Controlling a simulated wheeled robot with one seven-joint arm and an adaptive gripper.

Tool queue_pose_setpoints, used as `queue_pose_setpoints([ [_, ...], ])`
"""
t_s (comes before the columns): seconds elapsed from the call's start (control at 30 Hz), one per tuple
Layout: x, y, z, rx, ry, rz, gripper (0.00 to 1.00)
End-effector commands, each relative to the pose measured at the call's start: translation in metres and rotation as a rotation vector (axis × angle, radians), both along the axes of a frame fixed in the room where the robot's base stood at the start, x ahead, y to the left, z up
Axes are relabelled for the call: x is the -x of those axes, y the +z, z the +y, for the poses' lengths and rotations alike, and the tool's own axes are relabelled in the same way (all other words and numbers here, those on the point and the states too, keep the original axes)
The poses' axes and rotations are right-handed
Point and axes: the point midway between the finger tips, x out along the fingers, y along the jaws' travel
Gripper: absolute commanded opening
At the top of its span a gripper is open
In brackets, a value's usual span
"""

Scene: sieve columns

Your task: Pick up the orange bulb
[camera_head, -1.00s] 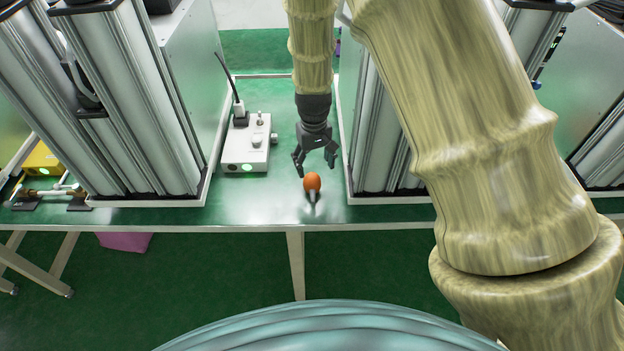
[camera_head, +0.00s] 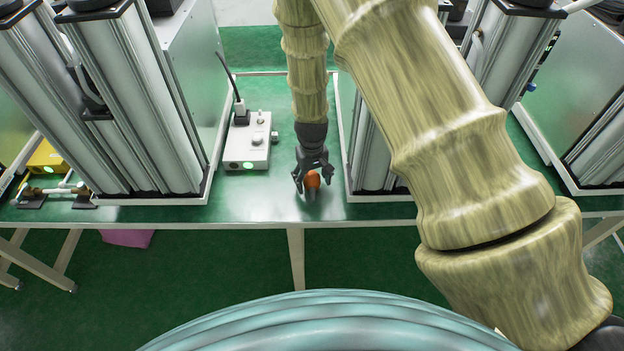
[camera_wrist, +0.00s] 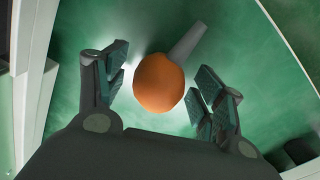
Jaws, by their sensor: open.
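The orange bulb (camera_head: 312,179) sits near the front edge of the green table, between two metal column units. In the wrist view the orange bulb (camera_wrist: 159,83) lies between my two fingers, with a grey stem or base (camera_wrist: 187,43) extending from it toward the upper right. My gripper (camera_head: 313,183) is open around the bulb, pointing down. In the wrist view my gripper (camera_wrist: 160,88) shows a gap on the left of the bulb; on the right the finger pad is close to it, and I cannot tell whether they touch.
A white control box (camera_head: 247,145) with a green light and a black rod stands left of the bulb. Tall metal columns (camera_head: 140,110) rise at the left and more columns (camera_head: 372,150) at the right. Bare green tabletop (camera_head: 255,190) lies left of the bulb.

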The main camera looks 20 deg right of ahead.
Motion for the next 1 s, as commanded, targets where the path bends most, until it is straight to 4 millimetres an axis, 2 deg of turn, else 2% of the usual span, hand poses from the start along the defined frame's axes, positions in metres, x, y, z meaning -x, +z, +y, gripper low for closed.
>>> queue_pose_setpoints([
  [0.17, 0.0001, -0.0093, 0.0001, -0.001, -0.001, 0.001, 0.69],
  [0.43, -0.0002, -0.0108, 0.0001, 0.000, -0.001, 0.000, 0.69],
  [0.7, -0.0001, -0.0107, 0.0000, 0.000, -0.001, 0.000, 0.35],
  [1.0, -0.0002, -0.0105, 0.0000, 0.000, -0.001, 0.000, 0.35],
])
